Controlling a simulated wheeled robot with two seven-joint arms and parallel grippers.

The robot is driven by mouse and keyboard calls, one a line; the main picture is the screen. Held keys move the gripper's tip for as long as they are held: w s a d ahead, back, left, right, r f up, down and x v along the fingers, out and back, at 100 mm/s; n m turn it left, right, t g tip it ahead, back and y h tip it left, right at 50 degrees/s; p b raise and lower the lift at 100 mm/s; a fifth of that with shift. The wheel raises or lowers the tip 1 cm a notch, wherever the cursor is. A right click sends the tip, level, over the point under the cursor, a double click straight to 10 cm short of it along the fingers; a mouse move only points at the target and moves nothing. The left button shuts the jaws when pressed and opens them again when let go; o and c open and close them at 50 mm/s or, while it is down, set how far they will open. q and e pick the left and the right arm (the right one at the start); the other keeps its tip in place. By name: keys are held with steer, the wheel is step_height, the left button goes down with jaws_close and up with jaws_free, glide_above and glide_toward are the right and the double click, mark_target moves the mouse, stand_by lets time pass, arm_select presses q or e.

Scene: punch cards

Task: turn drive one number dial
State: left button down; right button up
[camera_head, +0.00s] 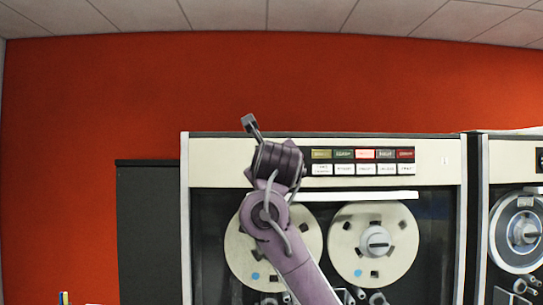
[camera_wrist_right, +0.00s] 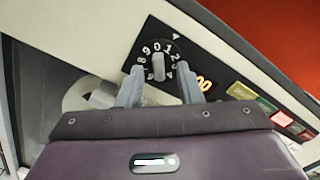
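The black number dial (camera_wrist_right: 158,60) with white digits and a grey grip bar is on the drive's front panel in the right wrist view. A white triangle mark (camera_wrist_right: 176,37) sits beside it, with the digit 1 about nearest. My right gripper (camera_wrist_right: 160,68) is open, with one grey finger on each side of the dial's lower part. I cannot tell whether the fingers touch it. In the head view my right gripper (camera_head: 251,124) is in front of the tape drive's top panel (camera_head: 220,160) and hides the dial. My left gripper is in neither view.
The top panel carries a row of coloured and white buttons (camera_head: 363,161), right of my arm. An orange lit display (camera_wrist_right: 203,84) is close to the right finger. Tape reels (camera_head: 374,243) are below. A second drive (camera_head: 515,230) stands at the right.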

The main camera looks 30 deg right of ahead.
steer(key=shift+w+f, duration=0.1)
steer(key=shift+w, duration=0.1)
steer(key=shift+d, duration=0.1)
steer(key=shift+c, duration=0.4)
jaws_close()
steer(key=shift+n, duration=0.4)
